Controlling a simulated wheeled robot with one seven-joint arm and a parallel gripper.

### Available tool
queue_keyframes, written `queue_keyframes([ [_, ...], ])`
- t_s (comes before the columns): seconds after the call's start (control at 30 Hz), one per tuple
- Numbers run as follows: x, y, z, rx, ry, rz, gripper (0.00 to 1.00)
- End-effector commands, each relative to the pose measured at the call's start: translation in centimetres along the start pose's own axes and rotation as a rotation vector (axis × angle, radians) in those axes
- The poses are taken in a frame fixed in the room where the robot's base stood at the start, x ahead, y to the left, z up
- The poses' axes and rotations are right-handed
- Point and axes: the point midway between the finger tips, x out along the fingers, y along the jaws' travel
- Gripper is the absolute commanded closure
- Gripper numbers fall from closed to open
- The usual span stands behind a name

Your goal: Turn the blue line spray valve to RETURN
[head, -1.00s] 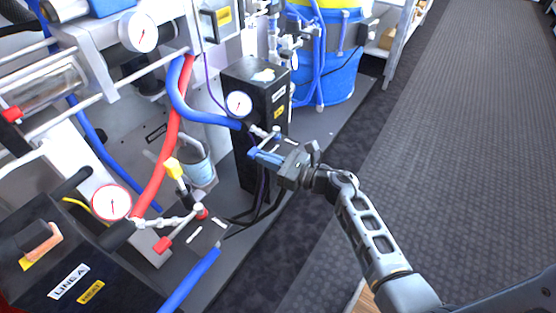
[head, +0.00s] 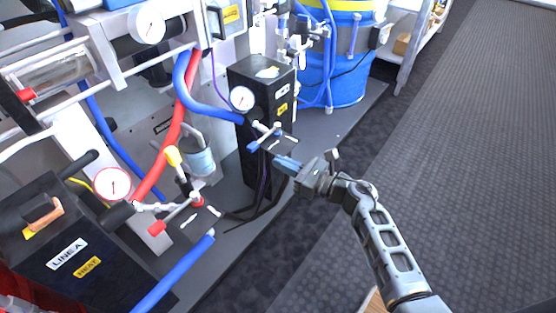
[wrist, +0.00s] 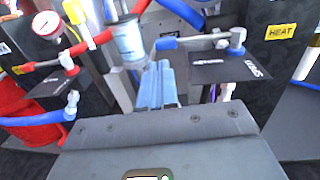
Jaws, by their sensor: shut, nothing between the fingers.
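The blue line spray valve (head: 266,133) is a small metal fitting with a blue-tipped handle, low in front of the black heater box at centre. In the wrist view, the blue handle (wrist: 166,43) points left from the metal fitting (wrist: 237,40). It lies above a black label plate (wrist: 224,66); the right word looks like SPRAY, the left one is too blurred to be sure. My gripper (head: 277,160) has blue fingers, shut and empty, just right of and below the handle, apart from it in the head view. Its fingers (wrist: 157,85) also show in the wrist view, below the handle.
A red-handled valve (head: 175,217) stands left, beside the LINE A heater box (head: 70,245). A small grey cup (head: 202,163) hangs between the lines. A blue drum (head: 340,75) is behind. Open floor (head: 470,150) lies right.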

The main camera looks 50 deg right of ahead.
Motion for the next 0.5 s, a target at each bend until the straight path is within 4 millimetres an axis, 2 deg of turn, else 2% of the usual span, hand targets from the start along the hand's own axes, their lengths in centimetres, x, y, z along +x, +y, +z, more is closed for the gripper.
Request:
queue_keyframes([
  [0.3, -4.7, 0.6, -0.1, 0.001, 0.003, 0.0, 1.0],
  [0.5, -6.9, 0.8, 0.0, 0.001, 0.001, 0.0, 1.0],
])
